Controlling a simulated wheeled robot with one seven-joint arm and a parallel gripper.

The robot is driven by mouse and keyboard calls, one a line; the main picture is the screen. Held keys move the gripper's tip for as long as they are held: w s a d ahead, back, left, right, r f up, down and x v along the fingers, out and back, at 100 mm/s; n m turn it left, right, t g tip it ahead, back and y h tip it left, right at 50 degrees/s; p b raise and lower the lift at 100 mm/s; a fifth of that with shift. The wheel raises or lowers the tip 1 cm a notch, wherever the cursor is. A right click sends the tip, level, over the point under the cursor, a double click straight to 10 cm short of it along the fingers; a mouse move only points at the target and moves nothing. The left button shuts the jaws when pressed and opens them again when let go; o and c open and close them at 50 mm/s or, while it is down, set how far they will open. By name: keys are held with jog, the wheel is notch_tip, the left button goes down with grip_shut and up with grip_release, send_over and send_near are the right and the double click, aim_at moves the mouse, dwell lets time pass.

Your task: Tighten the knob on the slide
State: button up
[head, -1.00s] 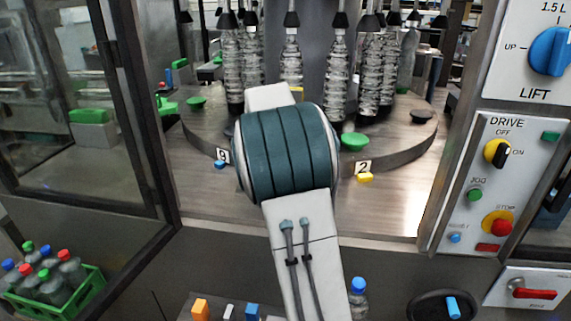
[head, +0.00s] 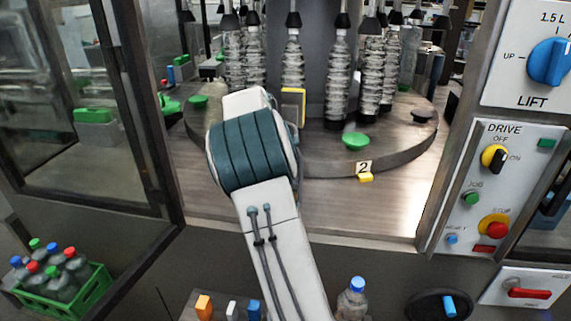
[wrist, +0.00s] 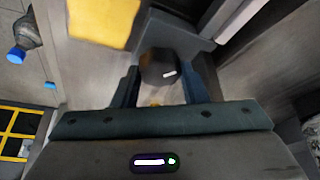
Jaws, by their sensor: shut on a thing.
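In the wrist view a dark, rounded knob (wrist: 158,66) sits between the two fingers of my gripper (wrist: 157,90), which is shut on it. A grey metal part (wrist: 190,40) lies right behind the knob; I cannot tell for certain whether it is the slide. A yellow block (wrist: 102,20) stands beside it at the upper left. In the head view my arm hides the gripper and the knob, and the yellow block (head: 293,106) shows just right of my arm.
The round table (head: 395,150) with several clear bottles (head: 337,80) and a green disc (head: 356,140) is behind my arm. A control panel (head: 490,190) stands at the right. A green crate (head: 88,292) of bottles is at the lower left. A blue-capped bottle (head: 352,303) stands low in front.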

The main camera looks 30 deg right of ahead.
dwell(0.4)
jog(key=o, duration=0.7)
jog(key=shift+a, duration=0.1)
jog(key=v, duration=1.3)
jog(key=shift+r, duration=0.45)
jog(key=shift+a, duration=0.1)
